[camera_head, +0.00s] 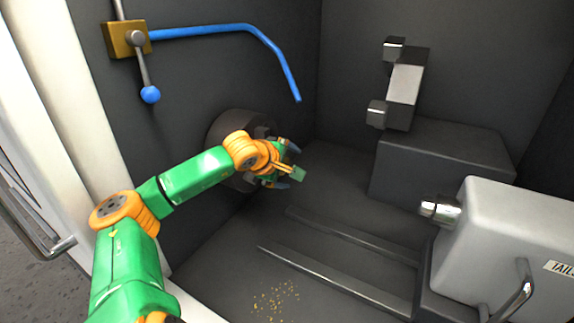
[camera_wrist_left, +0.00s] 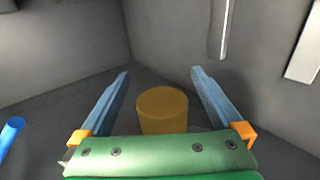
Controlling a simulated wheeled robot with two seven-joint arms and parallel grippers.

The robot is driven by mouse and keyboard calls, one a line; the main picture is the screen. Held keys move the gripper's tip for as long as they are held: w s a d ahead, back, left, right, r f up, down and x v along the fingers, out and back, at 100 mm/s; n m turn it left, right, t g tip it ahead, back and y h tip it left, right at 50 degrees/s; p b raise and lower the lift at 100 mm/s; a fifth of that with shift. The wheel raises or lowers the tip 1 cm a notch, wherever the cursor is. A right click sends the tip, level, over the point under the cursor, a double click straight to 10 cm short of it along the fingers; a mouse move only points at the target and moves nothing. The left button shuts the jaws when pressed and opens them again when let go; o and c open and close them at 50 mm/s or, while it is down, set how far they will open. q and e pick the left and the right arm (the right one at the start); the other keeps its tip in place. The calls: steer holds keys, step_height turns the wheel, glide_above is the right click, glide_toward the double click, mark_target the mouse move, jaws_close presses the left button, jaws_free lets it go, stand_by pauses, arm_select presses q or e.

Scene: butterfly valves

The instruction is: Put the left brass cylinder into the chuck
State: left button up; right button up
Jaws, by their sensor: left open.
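The dark round chuck (camera_head: 222,130) is on the left wall of the machine in the head view, partly hidden behind my left arm and gripper. My left gripper (camera_head: 287,167) is just in front of the chuck, its blue-grey fingers spread. In the left wrist view, a brass cylinder (camera_wrist_left: 162,110) shows between the open fingers of this gripper (camera_wrist_left: 160,73), with gaps on both sides. Its lower part is hidden by the green gripper body. I cannot make out the cylinder in the head view, and I cannot tell whether it touches the chuck. My right gripper is out of view.
A blue hose (camera_head: 235,29) and a lever with a blue ball (camera_head: 150,94) are on the wall above my left arm. A grey tool holder (camera_head: 405,85) stands on a dark block at the back. The white tailstock (camera_head: 510,235) is at right. Brass chips (camera_head: 275,298) lie in front.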

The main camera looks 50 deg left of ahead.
arm_select(q)
steer(key=shift+w+d+p, duration=0.3)
steer(key=shift+d+p, duration=0.25)
steer(key=shift+d, duration=0.4)
steer(key=shift+w+d+p, duration=0.3)
steer(key=shift+d+p, duration=0.25)
steer(key=shift+d, duration=0.35)
steer(key=s+d+b, duration=0.4)
steer(key=s+b, duration=0.9)
steer(key=b, duration=0.5)
steer(key=shift+s, duration=0.2)
steer(key=shift+d, duration=0.1)
